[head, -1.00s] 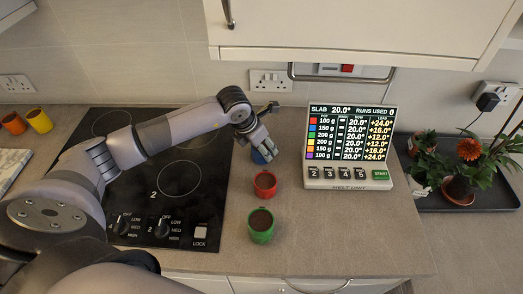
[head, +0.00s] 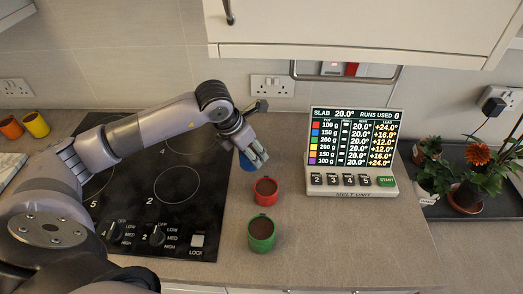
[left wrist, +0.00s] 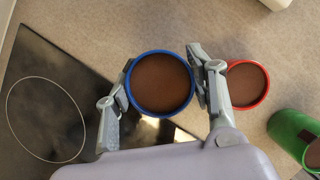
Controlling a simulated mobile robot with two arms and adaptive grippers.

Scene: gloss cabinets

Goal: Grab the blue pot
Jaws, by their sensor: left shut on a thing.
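The blue pot (left wrist: 160,84), filled with brown contents, sits between the two fingers of my left gripper (left wrist: 162,92) in the left wrist view. The fingers press on its opposite sides. In the head view my left gripper (head: 253,156) mostly covers the blue pot (head: 246,162), and only a bit of its blue side shows. The pot is upright; I cannot tell whether it touches the counter. My right gripper is not in view.
A red pot (head: 266,191) stands close beside the gripper, with a green pot (head: 261,235) nearer the front. A black hob (head: 165,215) is left. A melt unit (head: 350,160) stands right. Orange (head: 11,128) and yellow (head: 36,125) pots are far left. Plants (head: 470,175) stand far right.

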